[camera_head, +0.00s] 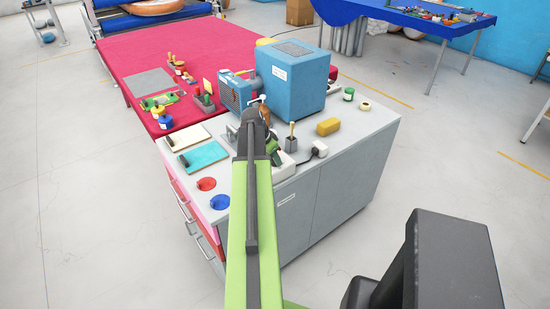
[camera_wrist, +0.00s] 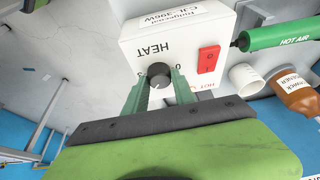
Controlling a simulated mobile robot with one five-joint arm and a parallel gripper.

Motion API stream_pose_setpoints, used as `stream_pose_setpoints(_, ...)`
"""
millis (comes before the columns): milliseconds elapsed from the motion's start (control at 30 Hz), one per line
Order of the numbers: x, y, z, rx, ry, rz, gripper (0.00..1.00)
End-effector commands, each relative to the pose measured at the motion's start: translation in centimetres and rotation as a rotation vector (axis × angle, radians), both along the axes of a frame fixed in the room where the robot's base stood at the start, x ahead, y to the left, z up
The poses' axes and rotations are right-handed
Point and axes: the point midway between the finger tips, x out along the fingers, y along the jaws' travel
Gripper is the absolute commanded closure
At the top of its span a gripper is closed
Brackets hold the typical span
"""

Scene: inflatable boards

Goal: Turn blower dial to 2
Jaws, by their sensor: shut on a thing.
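The blower unit is a white box (camera_wrist: 190,40) marked HEAT, seen upside down in the wrist view. Its dark round dial (camera_wrist: 159,71) sits near the edge closest to me, with partly hidden numbers around it. My gripper (camera_wrist: 159,83) has its two green fingers on either side of the dial, shut on it. The dial's exact setting cannot be read. A red rocker switch (camera_wrist: 208,59) is beside the dial. In the head view my arm hides most of the blower; part of a white box (camera_head: 284,168) shows on the grey cabinet.

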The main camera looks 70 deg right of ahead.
Motion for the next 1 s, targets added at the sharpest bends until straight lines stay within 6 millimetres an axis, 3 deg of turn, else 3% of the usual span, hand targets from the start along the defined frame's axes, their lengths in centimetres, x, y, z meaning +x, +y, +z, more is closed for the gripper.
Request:
stream_pose_setpoints(300,-0.47,0.3,-0.07,0.005,0.004,0.239,1.0)
stream_pose_setpoints(600,-0.45,0.27,-0.08,0.007,0.006,0.257,1.0)
stream_pose_setpoints(633,-0.45,0.26,-0.08,0.007,0.006,0.257,0.66)
stream_pose_setpoints(700,-0.42,0.26,-0.07,0.006,0.005,0.258,0.57)
stream_pose_setpoints(800,-0.34,0.22,-0.07,0.005,0.005,0.258,0.48)
stream_pose_setpoints(1000,-0.27,0.18,-0.04,0.003,0.003,0.258,0.48)
